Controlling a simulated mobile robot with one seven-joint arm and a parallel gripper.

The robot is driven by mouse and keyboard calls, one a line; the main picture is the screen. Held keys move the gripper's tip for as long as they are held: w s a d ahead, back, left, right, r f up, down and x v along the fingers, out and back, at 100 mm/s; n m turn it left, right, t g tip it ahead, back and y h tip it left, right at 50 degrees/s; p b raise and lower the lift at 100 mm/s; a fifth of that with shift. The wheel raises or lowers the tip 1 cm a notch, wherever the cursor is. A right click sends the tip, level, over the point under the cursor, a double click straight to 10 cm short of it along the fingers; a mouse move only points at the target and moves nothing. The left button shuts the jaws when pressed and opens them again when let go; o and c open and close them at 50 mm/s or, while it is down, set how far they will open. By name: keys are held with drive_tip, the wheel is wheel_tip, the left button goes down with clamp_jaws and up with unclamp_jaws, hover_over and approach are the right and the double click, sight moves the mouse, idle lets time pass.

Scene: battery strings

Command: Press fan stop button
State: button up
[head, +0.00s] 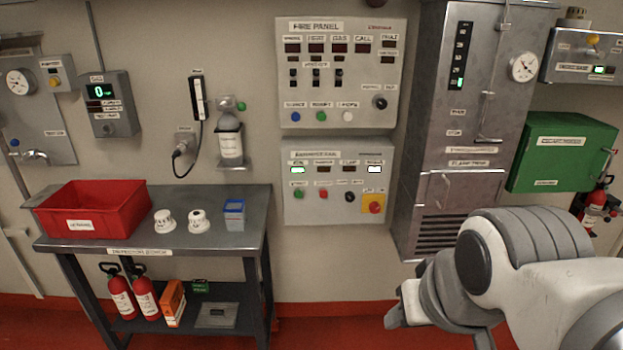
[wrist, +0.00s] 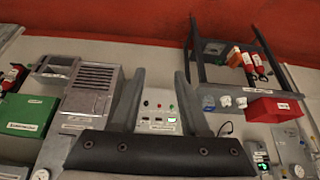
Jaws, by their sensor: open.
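The lower grey wall panel (head: 290,215) has small labels I cannot read surely. Its row holds a green button (head: 298,194), a red button (head: 323,194), a black knob (head: 349,196) and a red mushroom button on a yellow plate (head: 375,206). The red button is the likely fan stop. In the wrist view, which is upside down, the red button (wrist: 159,105) shows between the fingers, some way beyond them. My gripper (wrist: 162,75) is open and empty. In the head view my gripper (head: 398,308) is low at right, apart from the panel.
A fire panel (head: 390,75) hangs above. A tall metal cabinet (head: 425,130) stands right of the panels, a green box (head: 560,150) beyond it. At left a metal table (head: 250,215) carries a red bin (head: 130,210). The wall below the panel is clear.

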clamp_jaws()
idle(1.5)
